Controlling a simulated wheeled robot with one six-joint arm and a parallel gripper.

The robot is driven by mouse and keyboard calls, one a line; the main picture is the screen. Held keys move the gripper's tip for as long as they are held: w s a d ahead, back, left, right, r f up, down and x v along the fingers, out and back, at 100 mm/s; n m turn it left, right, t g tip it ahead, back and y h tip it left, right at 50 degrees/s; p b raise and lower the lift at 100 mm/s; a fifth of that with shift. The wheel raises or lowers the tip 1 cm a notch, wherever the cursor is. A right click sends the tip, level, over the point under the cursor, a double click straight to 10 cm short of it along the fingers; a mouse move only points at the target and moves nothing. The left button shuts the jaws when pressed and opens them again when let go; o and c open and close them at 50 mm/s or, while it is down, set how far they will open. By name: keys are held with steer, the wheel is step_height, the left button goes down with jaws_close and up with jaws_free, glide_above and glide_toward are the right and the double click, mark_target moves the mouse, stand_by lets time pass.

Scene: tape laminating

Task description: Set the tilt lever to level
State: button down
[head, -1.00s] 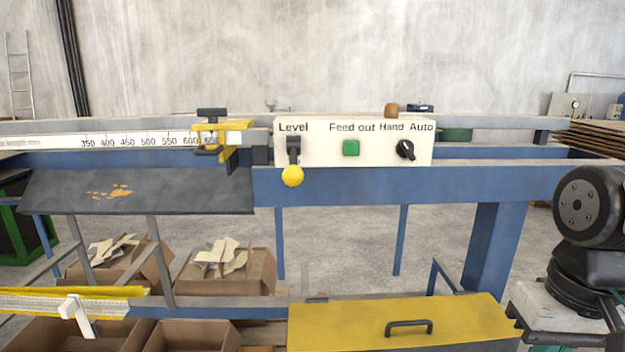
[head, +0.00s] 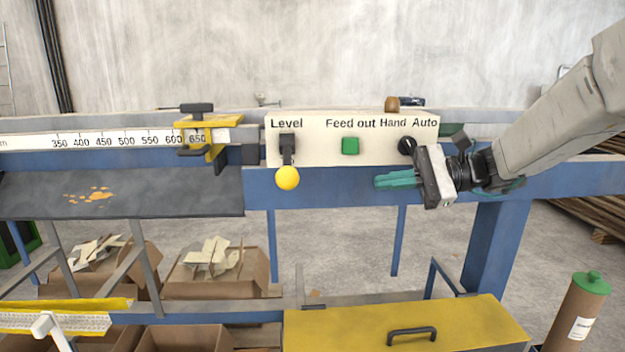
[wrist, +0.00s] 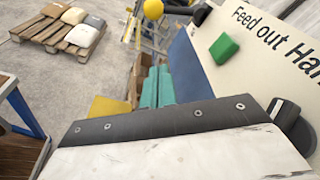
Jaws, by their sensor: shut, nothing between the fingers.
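The tilt lever is a black bracket with a yellow ball knob (head: 288,177) hanging below the word "Level" on the white control panel (head: 316,151). In the wrist view the yellow knob (wrist: 153,9) shows at the top, beyond the fingers. My gripper (head: 378,181) has teal fingers, shut and empty, pointing left toward the knob. It is in front of the blue beam, below the green button and well to the right of the knob. In the wrist view the shut fingers (wrist: 157,72) lie side by side.
The panel also carries a green "Feed out" button (head: 350,146) and a black Hand/Auto rotary switch (head: 407,146) close to my gripper. A yellow clamp (head: 207,135) sits on the ruler to the left. A yellow cover (head: 400,322) lies below. The beam between fingers and knob is clear.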

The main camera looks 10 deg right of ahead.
mark_target(287, 162)
steer(key=shift+a+r, duration=0.15)
steer(key=shift+a, duration=0.25)
steer(key=s+r+x, duration=0.1)
steer(key=s+x, duration=0.1)
steer(key=x, duration=1)
steer(key=shift+a+r, duration=0.55)
steer(key=shift+a, duration=0.15)
